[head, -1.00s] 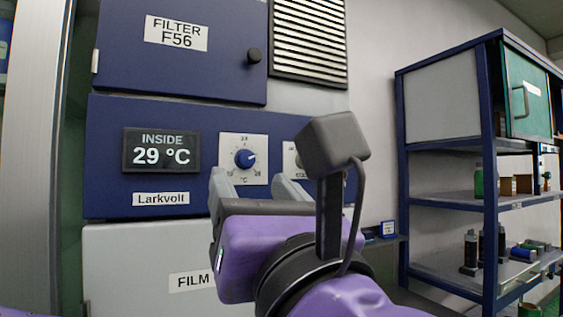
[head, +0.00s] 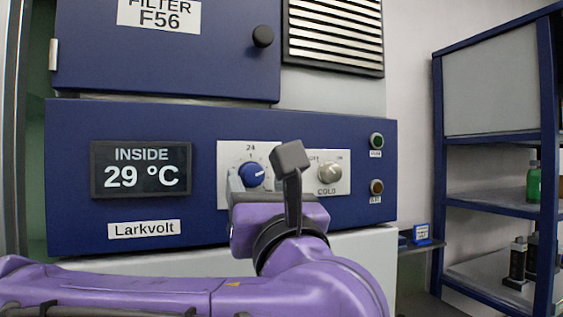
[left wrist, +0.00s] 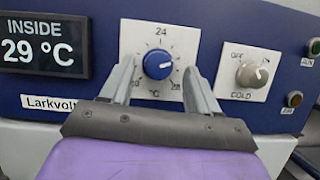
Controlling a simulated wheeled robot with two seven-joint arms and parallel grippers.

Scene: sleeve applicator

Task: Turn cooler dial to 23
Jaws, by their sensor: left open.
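The blue cooler dial (head: 251,174) sits on a white scale plate marked 24 at the top, on the dark blue panel. The display (head: 141,169) reads INSIDE 29 °C. My left gripper (left wrist: 158,85) is open, with one finger to each side of the dial and slightly below it. I cannot tell whether the fingers touch it. In the head view my left gripper (head: 257,184) partly hides the plate's lower part. My right gripper is not in view.
A silver OFF/ON knob (head: 330,173) marked COLD is right of the dial. A green button (head: 376,141) and an amber one (head: 376,187) are farther right. A filter door (head: 170,60) with a black knob is above. A blue shelf rack (head: 490,135) stands at right.

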